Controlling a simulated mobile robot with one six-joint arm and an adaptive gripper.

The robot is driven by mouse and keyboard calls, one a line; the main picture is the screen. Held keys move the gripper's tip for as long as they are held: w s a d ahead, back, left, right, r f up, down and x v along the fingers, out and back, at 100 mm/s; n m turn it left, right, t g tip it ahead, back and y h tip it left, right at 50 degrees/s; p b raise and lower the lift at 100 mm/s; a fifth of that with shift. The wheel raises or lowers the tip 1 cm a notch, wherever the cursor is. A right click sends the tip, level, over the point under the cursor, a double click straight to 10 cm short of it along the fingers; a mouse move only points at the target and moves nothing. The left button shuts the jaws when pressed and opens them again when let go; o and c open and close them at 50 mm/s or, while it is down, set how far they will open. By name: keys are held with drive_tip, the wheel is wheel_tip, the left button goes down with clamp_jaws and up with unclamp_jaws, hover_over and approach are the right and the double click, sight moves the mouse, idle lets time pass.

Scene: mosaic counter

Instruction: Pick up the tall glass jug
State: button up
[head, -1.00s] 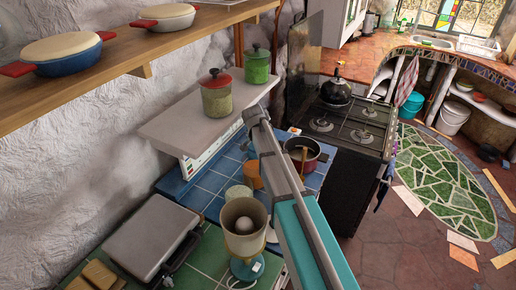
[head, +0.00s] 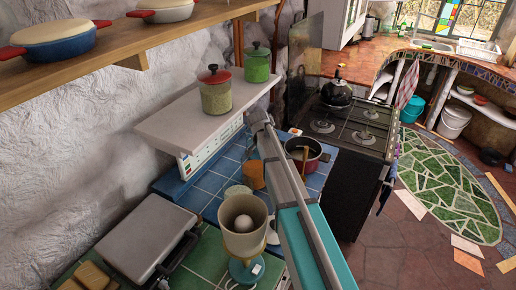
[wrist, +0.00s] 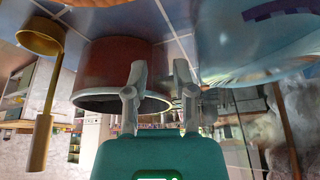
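My gripper (wrist: 158,72) shows in the wrist view with its two grey fingers apart and a narrow gap between them. I see nothing clearly held between the fingers. A large, clear, bluish curved shape (wrist: 245,62) lies to the right of the fingers. It looks like glass and may be the tall glass jug, but only part of it is in view and I cannot tell whether a finger touches it. In the head view I cannot make out the jug, and my own arm covers part of the blue-tiled counter. The gripper's fingers cannot be made out there.
A dark red pot (head: 311,163) stands on the blue-tiled counter (head: 212,182); a reddish pot (wrist: 110,65) is close behind the fingers in the wrist view. A blender-like cup (head: 240,236) and a grey press (head: 150,235) stand in front. A shelf (head: 180,128) overhangs the counter.

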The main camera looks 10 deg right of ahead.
clamp_jaws()
drive_tip(key=shift+r, duration=0.15)
idle(0.6)
wheel_tip(320, 180, up, 10)
drive_tip(key=p, duration=1)
drive_tip(key=shift+w, duration=0.1)
drive_tip(key=shift+c, duration=2)
unclamp_jaws()
clamp_jaws()
drive_tip(key=shift+d, duration=0.1)
